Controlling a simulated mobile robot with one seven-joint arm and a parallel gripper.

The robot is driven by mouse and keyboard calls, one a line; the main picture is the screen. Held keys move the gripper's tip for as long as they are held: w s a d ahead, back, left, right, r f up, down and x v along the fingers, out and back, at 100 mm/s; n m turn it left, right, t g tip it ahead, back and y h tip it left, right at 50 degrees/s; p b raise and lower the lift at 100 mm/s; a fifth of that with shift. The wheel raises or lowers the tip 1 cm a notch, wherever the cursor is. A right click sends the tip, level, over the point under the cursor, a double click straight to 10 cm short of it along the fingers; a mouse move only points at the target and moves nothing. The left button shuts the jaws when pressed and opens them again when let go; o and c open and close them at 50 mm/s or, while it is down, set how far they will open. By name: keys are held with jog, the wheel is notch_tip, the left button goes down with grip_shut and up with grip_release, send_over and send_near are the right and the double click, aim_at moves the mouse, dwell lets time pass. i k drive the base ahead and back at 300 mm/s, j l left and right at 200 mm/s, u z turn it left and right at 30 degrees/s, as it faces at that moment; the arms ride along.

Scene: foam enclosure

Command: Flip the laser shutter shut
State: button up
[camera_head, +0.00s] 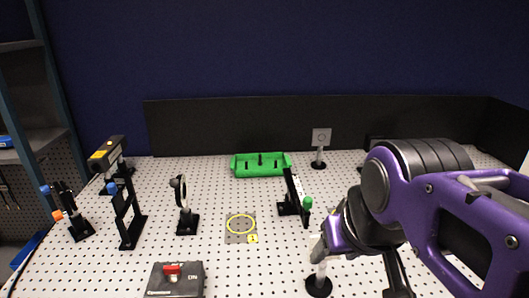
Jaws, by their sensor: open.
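Two black upright devices could be the laser shutter, and I cannot tell which it is. One has a blue tip (128,215) and stands at the left, in front of the black and yellow laser-like housing (106,153). The other has a green knob (307,203) and a tilted black arm, and stands right of centre. My gripper (321,246) reaches in from the right under the purple arm, apart from both devices and nearer to the green-knobbed one. It is open, pointing down-left, and partly hidden by my wrist.
A black box with a red switch (173,270) sits at the front. A round lens mount (181,203), a yellow ring marking (240,224) and a green tray (260,165) are mid-board. A white post (319,279) stands below my gripper. Black panels (240,126) close the back.

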aim_at(118, 203)
jog(key=z, duration=1.25)
jog(key=u, duration=2.6)
jog(key=i+j+z, duration=0.15)
jog(key=i+j, duration=0.2)
jog(key=j, duration=0.15)
